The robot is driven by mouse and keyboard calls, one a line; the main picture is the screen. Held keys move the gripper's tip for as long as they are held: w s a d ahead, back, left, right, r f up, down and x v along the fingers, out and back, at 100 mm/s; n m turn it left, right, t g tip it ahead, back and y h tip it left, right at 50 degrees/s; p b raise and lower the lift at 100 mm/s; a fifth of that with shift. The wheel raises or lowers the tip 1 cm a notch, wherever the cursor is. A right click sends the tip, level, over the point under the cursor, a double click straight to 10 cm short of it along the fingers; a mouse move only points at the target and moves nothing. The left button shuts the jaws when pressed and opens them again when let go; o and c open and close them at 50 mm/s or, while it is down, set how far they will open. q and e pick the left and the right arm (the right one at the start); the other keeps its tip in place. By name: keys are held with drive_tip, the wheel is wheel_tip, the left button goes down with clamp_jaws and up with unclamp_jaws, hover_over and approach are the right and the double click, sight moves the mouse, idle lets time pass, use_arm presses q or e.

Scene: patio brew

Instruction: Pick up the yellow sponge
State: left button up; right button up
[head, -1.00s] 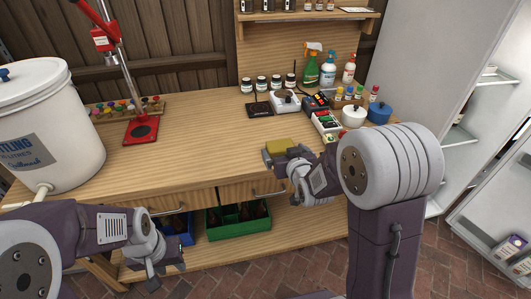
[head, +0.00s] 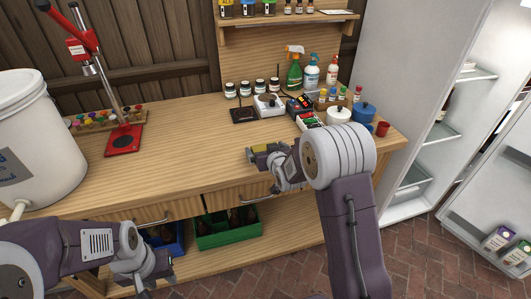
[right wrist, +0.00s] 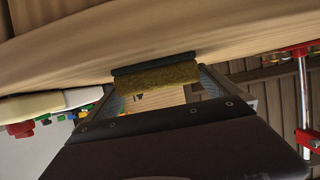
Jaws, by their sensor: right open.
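The yellow sponge (head: 262,148) lies on the wooden workbench near its front edge, partly hidden by my right gripper. In the right wrist view the sponge (right wrist: 155,80) shows its yellow side and a dark green layer, and it lies across the gap at the fingertips. My right gripper (head: 268,157) is open at the sponge; I cannot tell whether the fingers touch it. My left gripper (head: 150,281) hangs low at the left, in front of the bench and away from the sponge; its jaws are not clear.
The workbench (head: 180,175) is bare left of the sponge. Behind it stand a black pad (head: 243,115), a small scale (head: 268,106), a white pot (head: 339,116) and a blue pot (head: 364,112). A large white bucket (head: 40,140) stands at left. A green crate (head: 228,230) sits below.

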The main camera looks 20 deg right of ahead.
drive_tip(key=c, duration=1.2)
drive_tip(key=shift+o, duration=0.2)
wheel_tip(320, 180, up, 10)
drive_tip(key=shift+r+p, duration=0.1)
drive_tip(key=shift+p, duration=0.85)
